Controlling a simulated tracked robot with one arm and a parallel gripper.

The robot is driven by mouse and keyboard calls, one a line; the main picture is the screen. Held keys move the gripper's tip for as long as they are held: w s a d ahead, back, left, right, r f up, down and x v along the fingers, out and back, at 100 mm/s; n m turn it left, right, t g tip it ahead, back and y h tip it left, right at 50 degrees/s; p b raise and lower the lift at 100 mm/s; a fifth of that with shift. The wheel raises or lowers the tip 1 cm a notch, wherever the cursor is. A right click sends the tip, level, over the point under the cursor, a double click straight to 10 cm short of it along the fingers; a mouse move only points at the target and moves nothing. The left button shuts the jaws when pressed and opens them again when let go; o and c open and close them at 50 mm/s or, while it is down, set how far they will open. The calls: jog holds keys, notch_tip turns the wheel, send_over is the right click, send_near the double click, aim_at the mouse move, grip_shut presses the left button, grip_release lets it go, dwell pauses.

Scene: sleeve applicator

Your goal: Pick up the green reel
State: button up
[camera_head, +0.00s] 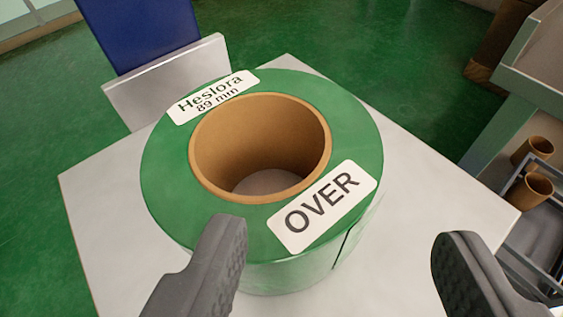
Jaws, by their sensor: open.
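The green reel (165,190) lies flat on a pale square platform (95,230), its round face up. It has a brown cardboard core (260,140) with an open hole. One white label reads "Heslora 89 mm" (212,97) and another reads "OVER" (322,206). My gripper (335,255) is open at the bottom of the view, its two grey fingers wide apart. The left finger overlaps the reel's near edge in the picture. The right finger is to the right of the reel, apart from it in the picture. Nothing is between the fingertips except part of the reel's near side and the platform.
A blue panel (140,30) with a grey plate (165,82) stands behind the reel at the upper left. At the right are a grey bench (535,75) and a rack with brown cardboard cores (532,190). The green floor (400,70) is clear behind the platform.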

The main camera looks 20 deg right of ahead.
aim_at(347, 164)
jog(key=b+x, duration=0.1)
jog(key=x, duration=0.3)
jog(key=b+x, duration=0.1)
jog(key=x, duration=0.2)
jog(key=shift+w+d+f, duration=0.1)
jog(key=shift+d+f, duration=0.25)
jog(key=shift+d, duration=0.1)
jog(key=shift+w+d+f, duration=0.15)
jog(key=shift+w+d, duration=0.1)
jog(key=shift+w, duration=0.25)
jog(key=shift+s, duration=0.1)
grip_shut()
